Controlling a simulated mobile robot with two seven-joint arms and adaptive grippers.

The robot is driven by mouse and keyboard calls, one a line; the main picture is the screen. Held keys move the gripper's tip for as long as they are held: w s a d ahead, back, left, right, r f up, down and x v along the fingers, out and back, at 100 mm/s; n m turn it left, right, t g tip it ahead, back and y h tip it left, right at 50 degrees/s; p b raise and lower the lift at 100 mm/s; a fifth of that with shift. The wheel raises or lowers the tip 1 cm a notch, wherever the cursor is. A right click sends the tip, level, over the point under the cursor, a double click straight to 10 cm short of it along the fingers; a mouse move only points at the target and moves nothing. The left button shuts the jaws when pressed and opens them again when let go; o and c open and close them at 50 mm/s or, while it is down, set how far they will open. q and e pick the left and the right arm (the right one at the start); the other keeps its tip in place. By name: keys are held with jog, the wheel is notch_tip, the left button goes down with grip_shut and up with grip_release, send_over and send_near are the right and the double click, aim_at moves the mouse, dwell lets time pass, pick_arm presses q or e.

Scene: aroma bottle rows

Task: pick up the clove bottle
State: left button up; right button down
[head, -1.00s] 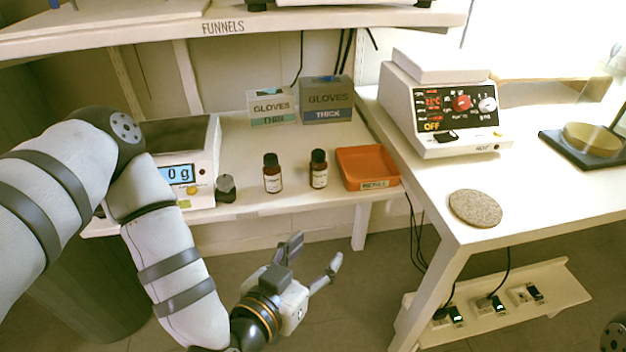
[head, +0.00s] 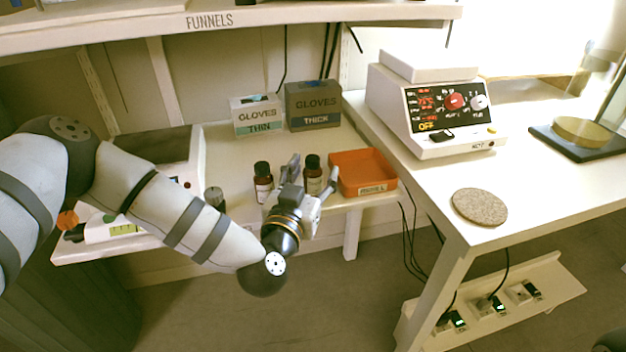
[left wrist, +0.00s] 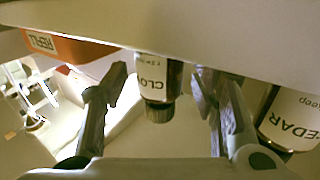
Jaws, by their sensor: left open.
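The clove bottle (head: 312,176) is a small dark bottle with a dark cap and white label, upright on the white bench beside the orange tray. In the left wrist view the clove bottle (left wrist: 155,80) appears cap-down, its label partly reading "CLO"; the bench edge hides its base. My left gripper (head: 312,167) is open at the bench's front edge, its fingers on either side of the clove bottle. In the left wrist view the left gripper (left wrist: 161,78) shows gaps beside the bottle. I cannot tell how deep the bottle sits between the fingers.
A similar cedar bottle (head: 263,184) stands left of the clove bottle, close to one finger; its label (left wrist: 292,118) shows in the wrist view. The orange refill tray (head: 366,164) is close on the right. Glove boxes (head: 313,106) stand behind. A shelf (head: 150,28) overhangs the back.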

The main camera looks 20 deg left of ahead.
pick_arm(q)
grip_shut()
jog(key=shift+r, duration=0.15)
